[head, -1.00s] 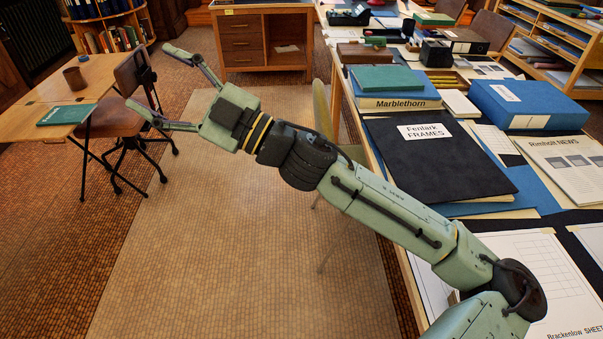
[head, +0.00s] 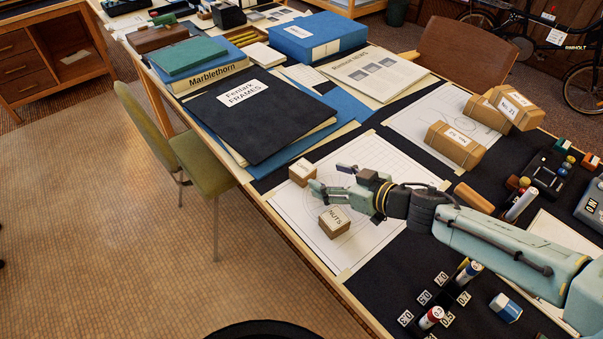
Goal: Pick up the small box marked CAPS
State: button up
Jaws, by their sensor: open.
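Two small brown boxes lie on the white gridded sheet (head: 383,231) near the table's front edge. The box farther back (head: 302,173) bears a small label whose word is too small to read surely. It may be the CAPS box. The nearer box (head: 334,222) reads NUTS. My gripper (head: 328,179) reaches in from the right, its fingers spread and empty, pointing left toward the farther box. The fingertips are close to that box's right side. I cannot tell whether they touch it or how high they are above the sheet.
A black Fenlark FRAMES folder (head: 245,112) lies behind the boxes. Marker-like cylinders (head: 432,317) and number tags stand in front. A green chair (head: 190,150) is beside the table's left edge.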

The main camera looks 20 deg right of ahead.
aim_at(310, 173)
jog(key=b+x, duration=0.1)
jog(key=x, duration=0.2)
jog(key=shift+f+b, duration=0.25)
jog(key=shift+b, duration=0.05)
jog(key=shift+w+a+b, duration=0.3)
jog(key=shift+w, duration=0.3)
jog(key=b+x, duration=0.3)
jog(key=x, duration=0.1)
jog(key=shift+f+b, duration=0.15)
jog(key=shift+b, duration=0.25)
jog(key=shift+w+a, duration=0.25)
jog(key=shift+w, duration=0.25)
jog(key=shift+c, duration=0.2)
jog(key=c, duration=1.2)
